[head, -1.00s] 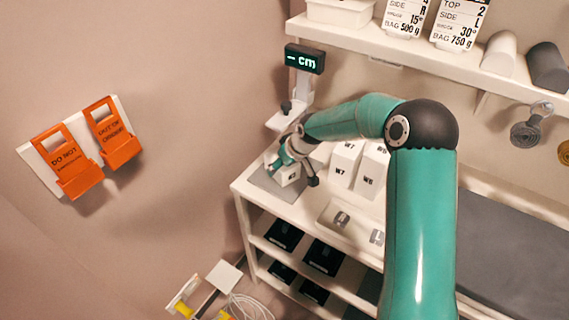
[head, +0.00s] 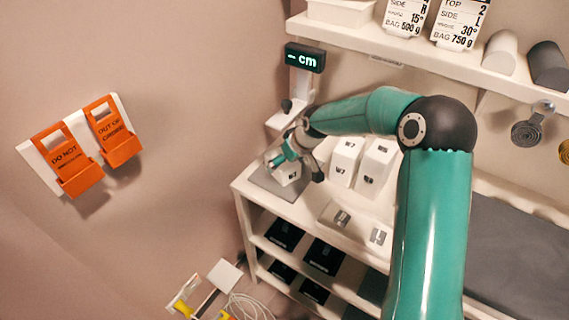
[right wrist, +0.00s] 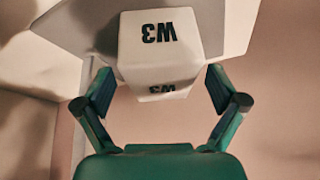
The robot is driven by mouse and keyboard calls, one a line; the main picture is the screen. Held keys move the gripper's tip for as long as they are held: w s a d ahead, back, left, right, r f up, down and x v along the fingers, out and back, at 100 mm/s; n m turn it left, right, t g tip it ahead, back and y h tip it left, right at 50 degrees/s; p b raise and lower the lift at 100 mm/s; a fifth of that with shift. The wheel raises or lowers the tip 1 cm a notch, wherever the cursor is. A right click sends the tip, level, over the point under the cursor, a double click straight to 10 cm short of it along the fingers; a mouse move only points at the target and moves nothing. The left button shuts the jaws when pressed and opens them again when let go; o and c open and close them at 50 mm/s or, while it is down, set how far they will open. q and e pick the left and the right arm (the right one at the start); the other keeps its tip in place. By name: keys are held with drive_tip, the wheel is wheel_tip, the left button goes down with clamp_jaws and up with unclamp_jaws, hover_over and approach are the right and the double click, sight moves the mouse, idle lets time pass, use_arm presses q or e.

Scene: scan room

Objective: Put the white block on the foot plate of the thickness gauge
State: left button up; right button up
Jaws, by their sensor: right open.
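The thickness gauge has a dark display (head: 305,57) reading "– cm" on an upright column at the back left corner of the bench. Its grey foot plate (head: 262,181) lies at the bench's left end. A white block marked W3 (head: 289,174) sits at the plate, partly hidden by my right gripper (head: 284,160). In the right wrist view, the W3 block (right wrist: 157,42) is just ahead of my right gripper (right wrist: 160,82). The gripper's fingers are spread wide to either side of the block, with gaps showing. My left gripper is not in view.
More white blocks, including W7 (head: 345,163) and another (head: 376,167), stand just right of the gripper. A pale tray (head: 355,226) with metal pieces lies in front. The wall shelf (head: 420,62) runs above. Orange tag holders (head: 112,130) hang on the left wall.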

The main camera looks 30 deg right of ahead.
drive_tip(key=v, duration=0.9)
drive_tip(key=shift+r, duration=0.25)
drive_tip(key=shift+s, duration=0.15)
